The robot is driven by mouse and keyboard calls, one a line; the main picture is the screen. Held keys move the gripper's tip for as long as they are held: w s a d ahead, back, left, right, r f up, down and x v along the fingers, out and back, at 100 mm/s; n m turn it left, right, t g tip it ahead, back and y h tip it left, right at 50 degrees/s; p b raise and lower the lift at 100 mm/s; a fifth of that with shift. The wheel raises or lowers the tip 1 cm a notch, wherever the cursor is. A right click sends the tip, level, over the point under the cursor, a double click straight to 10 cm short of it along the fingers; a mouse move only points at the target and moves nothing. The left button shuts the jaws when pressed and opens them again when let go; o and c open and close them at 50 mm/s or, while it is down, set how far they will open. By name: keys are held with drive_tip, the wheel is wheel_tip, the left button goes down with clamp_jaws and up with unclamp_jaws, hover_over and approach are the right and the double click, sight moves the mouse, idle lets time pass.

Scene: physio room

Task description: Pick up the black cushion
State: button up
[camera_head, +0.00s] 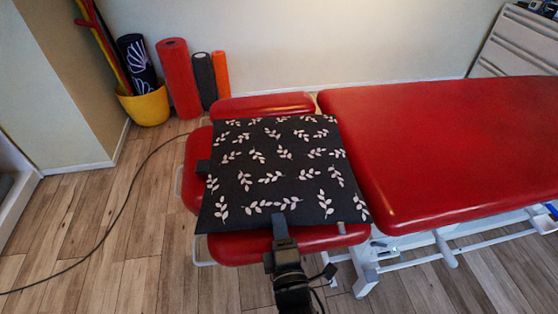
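The black cushion (235,182) has a white leaf pattern. It lies flat across the red padded head section of the treatment table (440,140), covering most of that section. My gripper (281,228) comes in from the bottom of the picture and is at the cushion's front edge. A dark finger-like part of it overlaps that edge from above. The underside of the cushion's front edge is hidden.
Behind the table stand a red roll (178,78), a black roller (204,80), an orange roller (221,74) and a yellow bucket (146,106) with rolled items. A black cable (125,205) crosses the wooden floor at left. White table legs stand at lower right.

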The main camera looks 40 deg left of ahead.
clamp_jaws()
idle(0.3)
drive_tip(key=shift+r, duration=0.15)
